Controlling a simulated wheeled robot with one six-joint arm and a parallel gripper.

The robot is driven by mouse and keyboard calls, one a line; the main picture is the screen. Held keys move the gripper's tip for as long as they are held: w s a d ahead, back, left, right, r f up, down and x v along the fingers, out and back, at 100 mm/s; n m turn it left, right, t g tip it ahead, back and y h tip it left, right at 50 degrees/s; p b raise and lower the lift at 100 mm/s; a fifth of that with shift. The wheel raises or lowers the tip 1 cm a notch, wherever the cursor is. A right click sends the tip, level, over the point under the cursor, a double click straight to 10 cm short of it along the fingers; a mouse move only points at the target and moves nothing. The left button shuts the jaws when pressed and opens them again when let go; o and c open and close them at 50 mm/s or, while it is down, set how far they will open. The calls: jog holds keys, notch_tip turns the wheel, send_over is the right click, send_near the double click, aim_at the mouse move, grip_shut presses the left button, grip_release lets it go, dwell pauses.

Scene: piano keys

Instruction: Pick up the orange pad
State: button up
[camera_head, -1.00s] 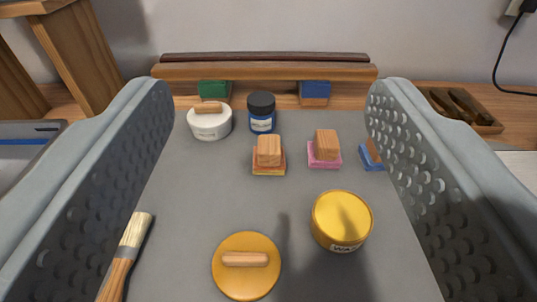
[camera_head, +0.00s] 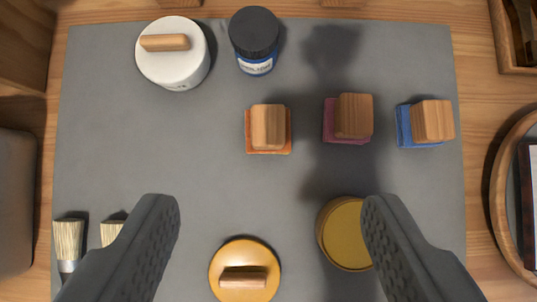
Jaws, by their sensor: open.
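The orange pad (camera_head: 285,143) lies on the grey mat near the middle of the view, with a wooden block handle (camera_head: 267,126) on top that hides most of it. My gripper (camera_head: 265,205) is open and empty. Its two dark fingers come in from the lower left and lower right, and the pad is beyond the fingertips, between their lines.
On the mat (camera_head: 200,150) are a pink pad (camera_head: 330,134), a blue pad (camera_head: 404,126), a white tin (camera_head: 165,65), a blue jar (camera_head: 255,42), a yellow tin (camera_head: 342,235), a round orange-yellow applicator (camera_head: 232,262) and brushes (camera_head: 68,238). A wooden tray (camera_head: 516,70) stands right.

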jog(key=w+f+g, duration=0.4)
jog(key=w+g, duration=0.3)
jog(key=w, duration=0.2)
send_over(268, 125)
notch_tip(268, 125, down, 12)
jog(key=shift+w+d+f, duration=0.15)
jog(key=shift+f, duration=2.75)
jog(key=c, duration=1.2)
jog(key=shift+o, duration=0.2)
notch_tip(268, 125, up, 10)
jog(key=shift+r, duration=0.1)
jog(key=o, duration=0.6)
jog(key=shift+c, duration=0.2)
jog(key=c, duration=0.4)
